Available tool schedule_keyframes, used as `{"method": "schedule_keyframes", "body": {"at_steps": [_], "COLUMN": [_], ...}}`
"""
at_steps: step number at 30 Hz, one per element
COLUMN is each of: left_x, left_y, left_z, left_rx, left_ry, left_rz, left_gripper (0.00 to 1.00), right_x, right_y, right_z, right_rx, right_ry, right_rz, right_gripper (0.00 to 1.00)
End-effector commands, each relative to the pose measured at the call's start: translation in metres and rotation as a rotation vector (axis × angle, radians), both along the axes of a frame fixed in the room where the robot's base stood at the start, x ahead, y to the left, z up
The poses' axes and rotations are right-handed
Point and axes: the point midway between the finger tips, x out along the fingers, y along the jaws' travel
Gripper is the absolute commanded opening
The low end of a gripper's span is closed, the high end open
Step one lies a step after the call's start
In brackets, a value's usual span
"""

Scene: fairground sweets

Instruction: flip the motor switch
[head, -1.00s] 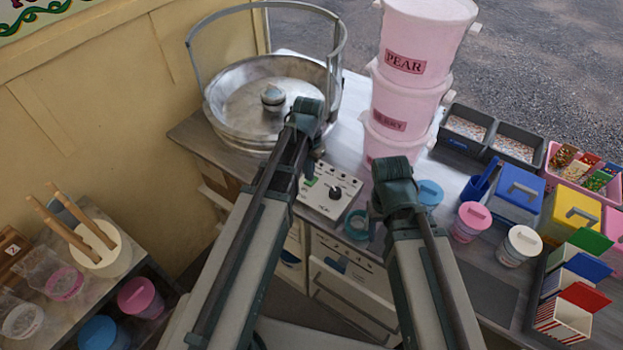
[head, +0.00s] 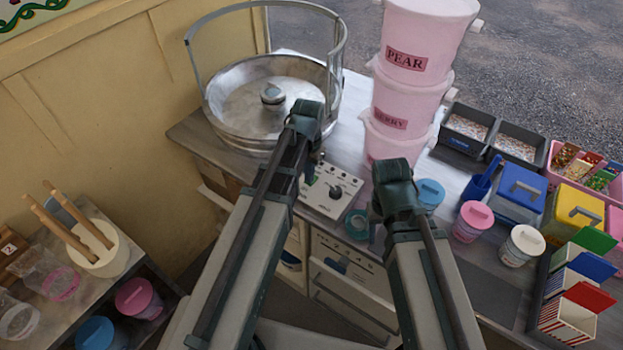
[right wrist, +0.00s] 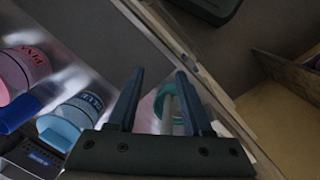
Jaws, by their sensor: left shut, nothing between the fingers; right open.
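The white control panel (head: 338,192) sits on the counter below the metal floss bowl. It has a dark knob (head: 335,193), small controls along its top edge and a green patch by my left arm. I cannot tell for sure which control is the motor switch. My left gripper (head: 318,160) is shut and empty at the panel's upper left, mostly hidden by its own wrist. I cannot tell whether it touches the panel. My right gripper (right wrist: 160,75) is open and empty, above a teal ring (head: 357,224) at the counter's front edge.
The metal bowl (head: 222,118) with its hoop stands behind the left gripper. Stacked pink tubs (head: 405,100) rise behind the right wrist. Pink and blue lidded jars, coloured boxes and trays fill the counter's right. A side shelf (head: 140,278) stands at left.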

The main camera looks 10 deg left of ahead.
Motion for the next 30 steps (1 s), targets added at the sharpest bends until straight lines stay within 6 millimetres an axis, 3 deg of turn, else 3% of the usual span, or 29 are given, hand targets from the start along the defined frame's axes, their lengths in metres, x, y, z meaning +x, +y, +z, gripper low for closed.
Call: {"method": "schedule_keyframes", "body": {"at_steps": [14, 30], "left_x": [0.000, 0.000], "left_y": [0.000, 0.000], "left_z": [-0.002, 0.039], "left_rx": [0.000, 0.000], "left_ry": [0.000, 0.000], "left_rz": [0.000, 0.000], "left_gripper": [0.00, 0.00], "right_x": [0.000, 0.000], "right_y": [0.000, 0.000], "right_z": [-0.002, 0.039], "right_rx": [0.000, 0.000], "right_ry": [0.000, 0.000], "right_rz": [0.000, 0.000], "right_gripper": [0.50, 0.50]}}
